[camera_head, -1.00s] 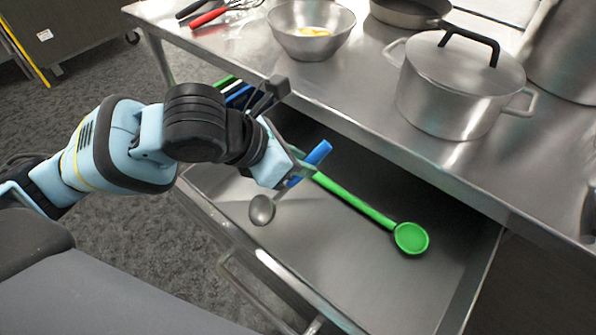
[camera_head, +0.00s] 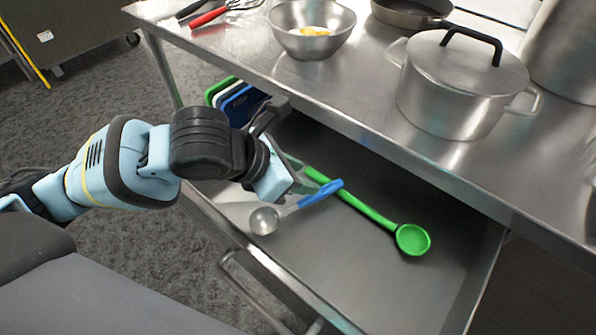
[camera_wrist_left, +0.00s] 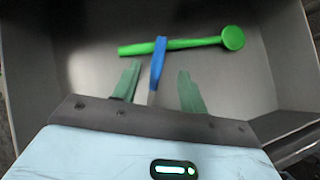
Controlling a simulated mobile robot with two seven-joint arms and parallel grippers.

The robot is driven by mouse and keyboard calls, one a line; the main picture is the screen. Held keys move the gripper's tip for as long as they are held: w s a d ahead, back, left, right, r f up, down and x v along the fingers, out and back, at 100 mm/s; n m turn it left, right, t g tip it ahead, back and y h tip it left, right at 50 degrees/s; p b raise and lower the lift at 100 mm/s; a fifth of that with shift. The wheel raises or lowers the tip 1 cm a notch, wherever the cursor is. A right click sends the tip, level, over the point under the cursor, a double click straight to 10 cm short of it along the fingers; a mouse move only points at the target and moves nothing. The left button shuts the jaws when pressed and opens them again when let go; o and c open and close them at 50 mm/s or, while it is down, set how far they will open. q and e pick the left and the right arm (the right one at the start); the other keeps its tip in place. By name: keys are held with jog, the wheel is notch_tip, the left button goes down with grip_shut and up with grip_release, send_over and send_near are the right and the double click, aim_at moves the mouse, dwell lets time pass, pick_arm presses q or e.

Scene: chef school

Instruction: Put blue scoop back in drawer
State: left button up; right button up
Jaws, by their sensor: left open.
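The blue scoop has a blue handle (camera_head: 321,193) and a round metal bowl (camera_head: 264,221). It lies in the open drawer (camera_head: 385,285), bowl toward the drawer's front. My left gripper (camera_head: 304,180) is inside the drawer above the scoop. In the left wrist view its two green fingers (camera_wrist_left: 158,84) are spread. The blue handle (camera_wrist_left: 157,62) shows between and beyond them, with a gap on both sides. The scoop's bowl is hidden in that view. My right gripper is not in view.
A green spoon (camera_head: 370,213) lies in the drawer beside the blue handle, its bowl toward the right. Blue, white and green boards (camera_head: 225,92) stand behind my left wrist. The metal counter (camera_head: 340,95) overhangs the drawer's back and carries a lidded pot (camera_head: 455,90) and a bowl (camera_head: 312,40).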

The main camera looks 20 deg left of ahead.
pick_arm(q)
jog(key=shift+r, duration=0.1)
jog(key=shift+s+a+r, duration=0.1)
jog(key=shift+r, duration=0.1)
jog(key=p+v, duration=0.4)
jog(key=v, duration=0.7)
jog(key=shift+s+r, duration=0.15)
jog(key=shift+r, duration=0.1)
jog(key=shift+a, duration=0.1)
